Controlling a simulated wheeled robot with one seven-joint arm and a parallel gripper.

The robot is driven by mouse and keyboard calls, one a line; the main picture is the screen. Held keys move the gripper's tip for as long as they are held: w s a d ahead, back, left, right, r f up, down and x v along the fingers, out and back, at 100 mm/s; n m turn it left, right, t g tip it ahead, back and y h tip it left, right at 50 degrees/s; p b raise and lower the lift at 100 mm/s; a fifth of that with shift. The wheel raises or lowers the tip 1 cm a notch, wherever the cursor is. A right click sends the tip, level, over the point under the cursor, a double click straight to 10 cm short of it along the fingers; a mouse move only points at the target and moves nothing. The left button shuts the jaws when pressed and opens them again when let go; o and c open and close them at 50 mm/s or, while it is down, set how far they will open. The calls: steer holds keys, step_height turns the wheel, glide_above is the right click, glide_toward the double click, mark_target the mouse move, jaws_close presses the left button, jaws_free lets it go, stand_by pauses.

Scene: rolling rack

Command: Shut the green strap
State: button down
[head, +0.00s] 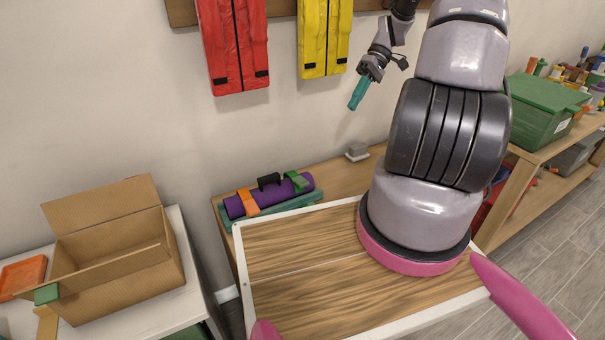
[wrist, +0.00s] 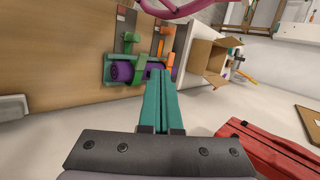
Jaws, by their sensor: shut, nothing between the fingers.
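A purple roll (head: 270,196) lies in a shallow teal tray (head: 232,226) on the wooden top by the wall. The green strap (head: 297,182) crosses its right part and the orange strap (head: 247,201) its left part. A black handle (head: 269,180) stands between them. The wrist view shows the roll (wrist: 122,71), the green strap (wrist: 130,42) and the orange strap (wrist: 165,48) beyond my fingertips, which hide part of the roll. Whether the green strap is fastened is unclear. My gripper (head: 355,103), with teal fingers, is shut and empty, up and right of the roll, apart from it.
Red (head: 235,50) and yellow (head: 324,38) bags hang on the wall above. An open cardboard box (head: 120,260) stands on a white table at left. A small grey block (head: 357,151) sits right of the tray. A green bin (head: 545,110) is at right.

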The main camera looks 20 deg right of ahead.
steer(key=s+a+r+m+t+h, duration=0.2)
steer(key=s+a+r+t, duration=0.15)
steer(key=r, duration=0.45)
steer(key=s+a+r+m+t+h, duration=0.25)
steer(key=s+a+r, duration=0.2)
steer(key=r, duration=0.35)
steer(key=s+a+r+m+t+h, duration=0.2)
steer(key=s+a+r+m+t, duration=0.15)
steer(key=r, duration=0.45)
steer(key=n+g, duration=0.3)
steer(key=g, duration=0.2)
glide_above(305, 183)
steer(key=w, duration=0.2)
step_height(305, 183, down, 16)
steer(key=f+n+g, duration=0.1)
steer(key=f, duration=0.8)
steer(key=f+n+h, duration=0.1)
steer(key=f, duration=0.9)
steer(key=f+g, duration=0.1)
steer(key=f, duration=0.8)
steer(key=shift+s+a+f+n+g, duration=0.25)
steer(key=shift+s+f+n+g, duration=0.1)
steer(key=shift+f+n, duration=0.05)
steer(key=shift+s+d+f, duration=0.2)
steer(key=shift+s+f, duration=0.8)
steer(key=shift+f, duration=0.25)
steer(key=shift+r, duration=0.2)
